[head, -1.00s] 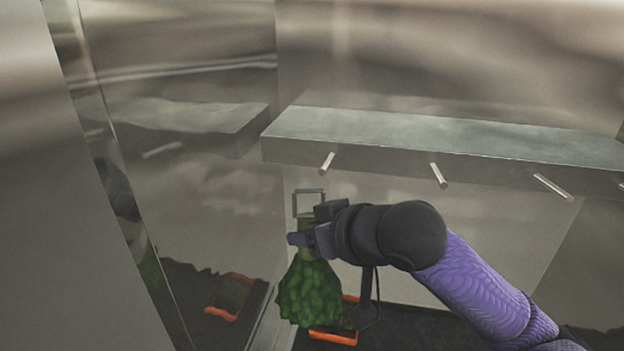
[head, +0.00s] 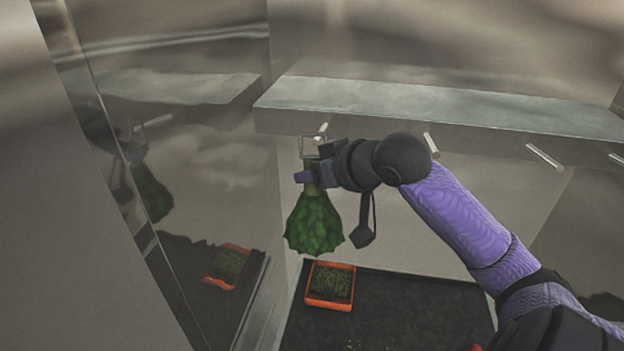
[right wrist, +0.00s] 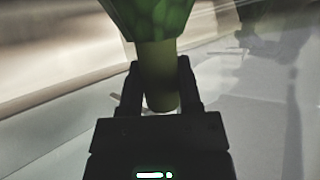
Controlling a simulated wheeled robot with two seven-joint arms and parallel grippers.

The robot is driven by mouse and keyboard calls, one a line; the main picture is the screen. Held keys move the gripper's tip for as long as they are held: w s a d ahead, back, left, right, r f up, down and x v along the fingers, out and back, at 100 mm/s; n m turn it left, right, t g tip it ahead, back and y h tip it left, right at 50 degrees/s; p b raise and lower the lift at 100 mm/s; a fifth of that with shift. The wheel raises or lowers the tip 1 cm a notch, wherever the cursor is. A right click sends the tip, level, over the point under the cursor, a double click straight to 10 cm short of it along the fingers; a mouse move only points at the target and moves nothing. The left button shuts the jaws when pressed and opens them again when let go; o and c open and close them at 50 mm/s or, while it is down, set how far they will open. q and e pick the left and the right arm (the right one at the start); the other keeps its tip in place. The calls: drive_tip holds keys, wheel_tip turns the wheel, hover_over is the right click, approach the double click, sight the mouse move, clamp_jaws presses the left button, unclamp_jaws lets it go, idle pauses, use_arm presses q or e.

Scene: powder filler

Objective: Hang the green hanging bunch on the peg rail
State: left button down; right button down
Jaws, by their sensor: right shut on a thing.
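The green hanging bunch (head: 314,222) hangs upright below my right gripper (head: 312,178), which is shut on its pale green neck. A square wire loop (head: 313,147) stands above the neck. It overlaps the leftmost peg (head: 321,130) in the head view; I cannot tell whether the loop is around the peg or in front of it. The peg rail (head: 440,121) runs along the wall with several pegs. In the right wrist view the bunch's neck (right wrist: 158,75) sits between the two fingers (right wrist: 160,90). My left gripper is not in view.
An orange tray (head: 330,303) with green contents sits on the dark surface (head: 400,310) below the bunch. A shiny metal wall (head: 200,180) at the left mirrors the scene. Other pegs, such as one (head: 545,156) at the right, look bare.

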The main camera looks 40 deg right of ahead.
drive_tip(key=shift+w+d+f, duration=0.25)
drive_tip(key=shift+w+d, duration=0.4)
drive_tip(key=shift+d, duration=0.15)
drive_tip(key=shift+w+d+f, duration=0.25)
drive_tip(key=shift+w+d, duration=0.35)
drive_tip(key=shift+d, duration=0.15)
